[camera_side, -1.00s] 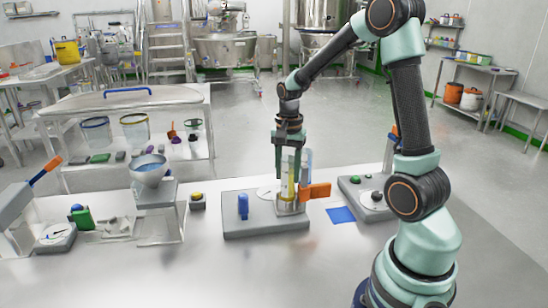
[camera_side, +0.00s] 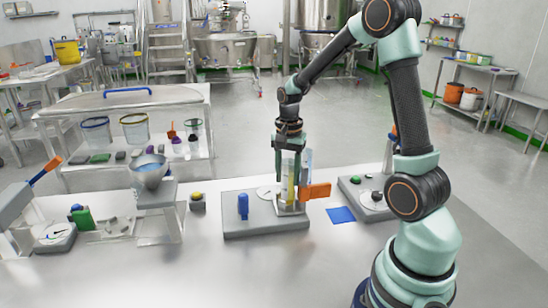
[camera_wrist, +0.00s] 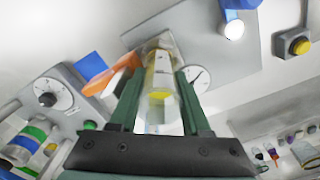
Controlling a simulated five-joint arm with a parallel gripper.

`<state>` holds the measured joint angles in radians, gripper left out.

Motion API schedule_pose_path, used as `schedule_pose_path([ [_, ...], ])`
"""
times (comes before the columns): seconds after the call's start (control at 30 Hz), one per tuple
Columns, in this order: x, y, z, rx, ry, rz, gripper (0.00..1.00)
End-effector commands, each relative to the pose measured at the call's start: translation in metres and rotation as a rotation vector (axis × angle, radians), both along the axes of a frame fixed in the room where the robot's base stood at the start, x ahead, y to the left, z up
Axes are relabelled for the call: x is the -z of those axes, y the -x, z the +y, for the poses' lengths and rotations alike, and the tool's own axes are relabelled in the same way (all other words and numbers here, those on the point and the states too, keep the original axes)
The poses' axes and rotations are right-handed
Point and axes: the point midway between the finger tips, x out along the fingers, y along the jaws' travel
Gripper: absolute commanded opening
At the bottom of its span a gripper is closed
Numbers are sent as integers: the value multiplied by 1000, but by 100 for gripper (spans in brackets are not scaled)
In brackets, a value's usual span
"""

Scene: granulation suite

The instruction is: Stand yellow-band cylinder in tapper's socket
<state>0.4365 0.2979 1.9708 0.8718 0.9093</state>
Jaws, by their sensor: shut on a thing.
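My gripper (camera_side: 289,160) points straight down and is shut on the yellow-band cylinder (camera_side: 290,188), which is clear and upright. In the wrist view the cylinder (camera_wrist: 160,92) lies between both fingers of my gripper (camera_wrist: 158,78), its yellow band showing. The cylinder is over the right part of a grey base (camera_side: 262,224), beside a clear upright guard and an orange block (camera_side: 316,191). Its lower end is low, near a pale seat on the base. The guard and fingers partly hide it; I cannot tell whether it touches the seat's bottom.
A blue peg (camera_side: 243,206) stands on the base's left part. A grey unit with a dial and black knob (camera_side: 377,196) is to the right, past a blue square (camera_side: 341,214). The front table is clear.

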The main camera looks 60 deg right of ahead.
Motion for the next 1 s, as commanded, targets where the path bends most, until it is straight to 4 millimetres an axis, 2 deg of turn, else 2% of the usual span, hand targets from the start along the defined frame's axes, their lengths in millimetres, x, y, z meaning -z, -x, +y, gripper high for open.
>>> schedule_pose_path([
  [0.5, 12, 0, 0, 0, 0, 0, 0],
  [1.0, 13, 0, 0, 0, 0, 0, 0],
])
